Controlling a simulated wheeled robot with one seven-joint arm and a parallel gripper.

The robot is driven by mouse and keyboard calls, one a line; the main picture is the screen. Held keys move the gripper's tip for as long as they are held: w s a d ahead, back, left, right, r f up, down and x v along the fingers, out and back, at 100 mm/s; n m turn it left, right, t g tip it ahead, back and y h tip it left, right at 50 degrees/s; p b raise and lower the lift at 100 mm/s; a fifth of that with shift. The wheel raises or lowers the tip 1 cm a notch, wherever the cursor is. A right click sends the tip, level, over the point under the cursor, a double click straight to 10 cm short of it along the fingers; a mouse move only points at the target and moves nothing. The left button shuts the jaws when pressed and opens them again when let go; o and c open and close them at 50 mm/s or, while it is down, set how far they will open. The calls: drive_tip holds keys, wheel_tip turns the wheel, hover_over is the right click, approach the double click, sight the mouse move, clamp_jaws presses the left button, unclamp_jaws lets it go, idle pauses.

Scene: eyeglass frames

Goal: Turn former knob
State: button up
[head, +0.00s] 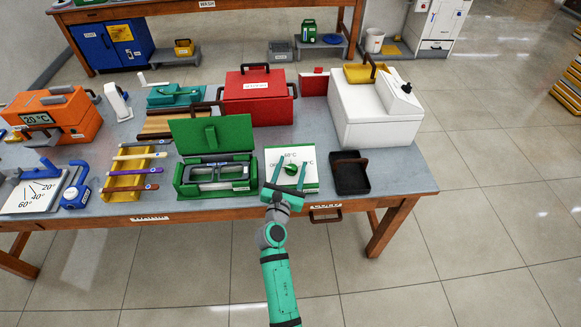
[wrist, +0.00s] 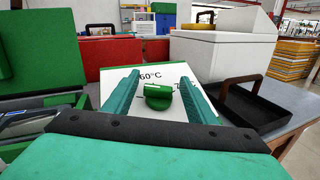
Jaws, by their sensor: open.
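The green former knob (head: 291,170) sits on a white panel (head: 308,152) with temperature markings, at the front of the table. In the wrist view the knob (wrist: 158,96) stands in the middle of the panel (wrist: 172,72), below the "60°C" print. My gripper (head: 288,173) is open, with its two green fingers reaching over the panel. In the wrist view one finger of my gripper (wrist: 160,92) is on each side of the knob, with visible gaps. I cannot tell whether the fingertips reach as deep as the knob.
A green open-lidded box (head: 188,190) stands close on the left. A black tray with a brown handle (head: 352,184) stands close on the right. A red box (head: 257,108) and a white cabinet (head: 365,120) stand behind.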

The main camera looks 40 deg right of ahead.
drive_tip(key=shift+w, duration=0.1)
drive_tip(key=c, duration=1)
drive_tip(key=shift+c, duration=0.2)
